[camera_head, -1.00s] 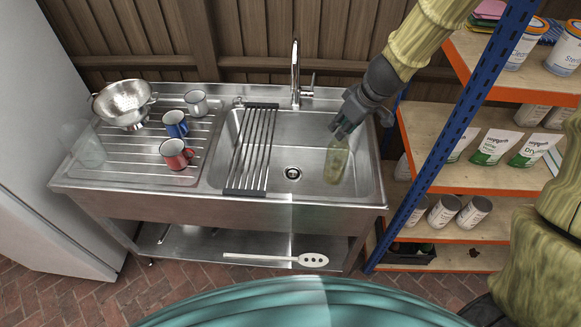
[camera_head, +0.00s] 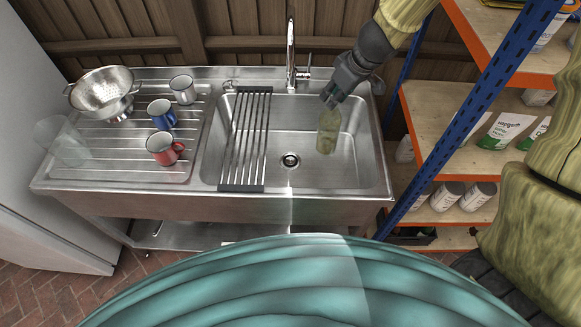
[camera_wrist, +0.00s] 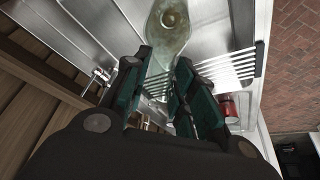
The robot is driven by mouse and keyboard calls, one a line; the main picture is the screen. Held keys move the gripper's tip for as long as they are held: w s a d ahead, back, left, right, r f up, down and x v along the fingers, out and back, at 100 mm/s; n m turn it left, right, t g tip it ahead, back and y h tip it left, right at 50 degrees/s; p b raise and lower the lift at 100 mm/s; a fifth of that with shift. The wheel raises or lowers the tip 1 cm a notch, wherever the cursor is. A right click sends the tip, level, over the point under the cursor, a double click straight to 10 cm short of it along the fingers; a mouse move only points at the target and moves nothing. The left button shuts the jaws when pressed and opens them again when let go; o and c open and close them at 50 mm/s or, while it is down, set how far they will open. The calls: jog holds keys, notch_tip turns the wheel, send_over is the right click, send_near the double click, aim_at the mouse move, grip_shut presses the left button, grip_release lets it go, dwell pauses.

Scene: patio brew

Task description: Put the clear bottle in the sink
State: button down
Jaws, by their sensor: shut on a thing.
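The clear bottle (camera_head: 328,131) is a greenish see-through bottle hanging from my gripper (camera_head: 331,98), over the right part of the sink basin in the head view. My gripper is shut on its upper end. In the wrist view the bottle (camera_wrist: 170,32) extends beyond the gripper fingers (camera_wrist: 160,95). The steel sink (camera_head: 357,174) has an open basin with a drain at its middle. I cannot tell whether the bottle's lower end touches the basin floor.
A black-ended rack (camera_head: 241,187) lies across the basin's left side. The faucet (camera_head: 291,55) stands behind the basin. A colander (camera_head: 103,93), a red mug (camera_head: 164,149), a blue mug (camera_head: 161,114) and a grey mug (camera_head: 183,89) stand on the drainboard. A blue-framed shelf (camera_head: 468,105) is close at right.

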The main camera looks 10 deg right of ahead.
jog(key=w+a+f, duration=0.3)
jog(key=w+f, duration=0.3)
jog(key=w+a+f+b, duration=0.1)
jog(key=w+a+f, duration=0.2)
jog(key=w+f, duration=0.3)
jog(key=shift+w+a+f, duration=0.25)
jog(key=shift+a+f, duration=0.15)
jog(key=shift+f, duration=0.3)
dwell(0.4)
jog(key=shift+f, duration=0.6)
jog(key=c, duration=1.2)
grip_release()
jog(key=shift+o, duration=0.2)
jog(key=shift+r, duration=0.15)
